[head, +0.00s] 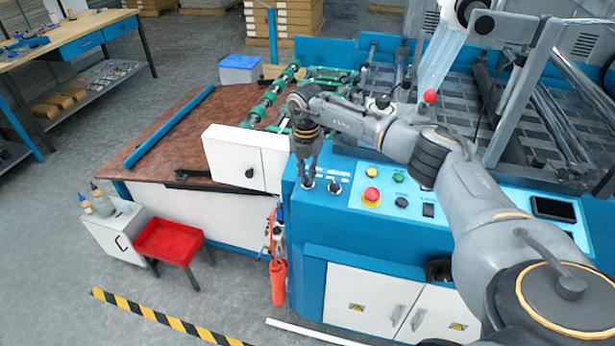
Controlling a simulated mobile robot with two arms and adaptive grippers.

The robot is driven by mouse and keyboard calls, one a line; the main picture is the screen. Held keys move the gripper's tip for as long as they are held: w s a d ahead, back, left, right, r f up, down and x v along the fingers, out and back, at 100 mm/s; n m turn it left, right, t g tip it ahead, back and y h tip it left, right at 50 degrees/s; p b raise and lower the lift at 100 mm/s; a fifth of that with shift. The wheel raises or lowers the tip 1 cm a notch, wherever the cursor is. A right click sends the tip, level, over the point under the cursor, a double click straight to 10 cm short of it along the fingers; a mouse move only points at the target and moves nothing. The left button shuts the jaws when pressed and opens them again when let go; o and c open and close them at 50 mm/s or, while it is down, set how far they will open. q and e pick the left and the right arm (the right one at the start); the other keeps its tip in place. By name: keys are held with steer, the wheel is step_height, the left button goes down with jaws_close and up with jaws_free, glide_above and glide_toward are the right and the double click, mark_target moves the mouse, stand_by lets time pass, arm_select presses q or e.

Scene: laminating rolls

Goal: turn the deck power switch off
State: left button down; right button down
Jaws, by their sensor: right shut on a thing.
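The blue control panel (350,218) runs along the front of the laminating machine. My right gripper (308,182) points down at the panel's left end, shut on a small switch knob there; the fingers mostly hide the knob and its setting. A second dark switch knob (335,187) sits just right of the fingers, apart from them. The small labels above these knobs are too small to read, so I cannot tell by text which one is the deck power switch. My left gripper is not in view.
A white box (238,158) stands close left of the gripper. A red stool (168,240) stands on the floor.

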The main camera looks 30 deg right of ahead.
steer(key=n, duration=0.2)
steer(key=n+b, duration=0.1)
steer(key=n, duration=0.2)
steer(key=shift+a+f+g+h, duration=0.1)
steer(key=shift+f+g+h, duration=0.05)
steer(key=shift+g+h, duration=0.2)
steer(key=shift+n, duration=0.3)
steer(key=c, duration=1.4)
jaws_free()
steer(key=shift+c, duration=0.2)
steer(key=shift+r, duration=0.3)
step_height(320, 180, up, 11)
steer(key=a, duration=0.1)
steer(key=shift+w+r, duration=0.2)
steer(key=shift+w, duration=0.1)
